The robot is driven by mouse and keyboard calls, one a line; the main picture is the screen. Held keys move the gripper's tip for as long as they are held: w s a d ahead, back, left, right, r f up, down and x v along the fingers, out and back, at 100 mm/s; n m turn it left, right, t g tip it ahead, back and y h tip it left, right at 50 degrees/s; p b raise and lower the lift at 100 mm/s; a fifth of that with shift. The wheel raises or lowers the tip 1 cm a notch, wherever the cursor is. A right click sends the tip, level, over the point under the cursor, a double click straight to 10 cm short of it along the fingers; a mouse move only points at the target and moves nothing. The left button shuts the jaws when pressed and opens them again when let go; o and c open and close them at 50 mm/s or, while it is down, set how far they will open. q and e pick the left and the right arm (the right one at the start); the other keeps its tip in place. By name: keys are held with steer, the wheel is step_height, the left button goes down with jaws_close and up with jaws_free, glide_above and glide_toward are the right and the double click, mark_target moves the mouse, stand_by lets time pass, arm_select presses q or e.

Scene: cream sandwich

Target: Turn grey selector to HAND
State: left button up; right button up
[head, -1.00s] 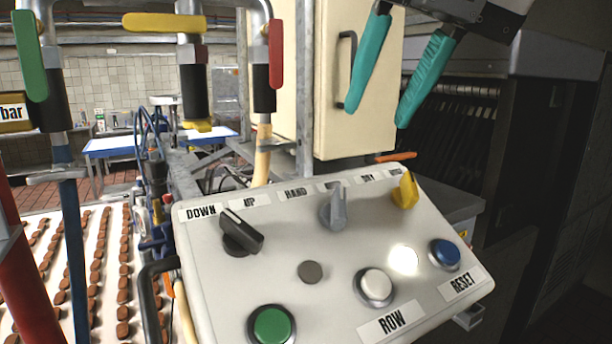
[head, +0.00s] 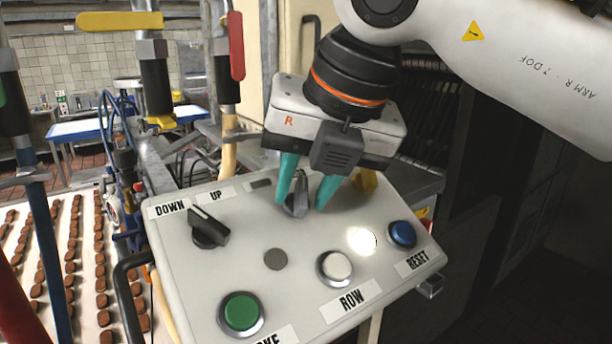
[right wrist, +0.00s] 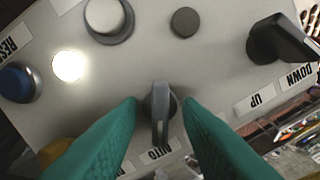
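The grey selector (head: 299,198) stands on the slanted control panel, partly hidden by my right gripper's fingers. My right gripper (head: 300,205) is over it, with one teal finger on each side of its handle. In the right wrist view, the selector (right wrist: 160,112) sits between the open fingertips (right wrist: 160,103), with a small gap showing on each side. Its handle points toward the AUTO label (right wrist: 158,155). My left gripper is not in view.
The panel (head: 200,275) also bears a black selector (head: 208,230), a yellow selector (head: 365,180) partly behind my gripper, and green (head: 241,312), white (head: 335,267) and blue (head: 402,234) buttons. Valve handles (head: 120,22) hang upper left. A conveyor of chocolate-brown pieces (head: 72,250) runs lower left.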

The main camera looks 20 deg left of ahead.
steer(key=shift+f, duration=0.1)
jaws_close()
steer(key=shift+n+b, duration=0.3)
steer(key=shift+n, duration=0.1)
steer(key=shift+f+n+b, duration=0.15)
steer(key=shift+n+b, duration=0.35)
steer(key=shift+n, duration=0.5)
steer(key=n, duration=0.2)
steer(key=shift+a+n+b, duration=0.1)
steer(key=shift+n+b, duration=0.2)
steer(key=shift+b, duration=0.1)
steer(key=n, duration=0.3)
steer(key=shift+s+h, duration=0.1)
steer(key=shift+h, duration=0.2)
steer(key=shift+n+t+b, duration=0.3)
steer(key=shift+n, duration=1.4)
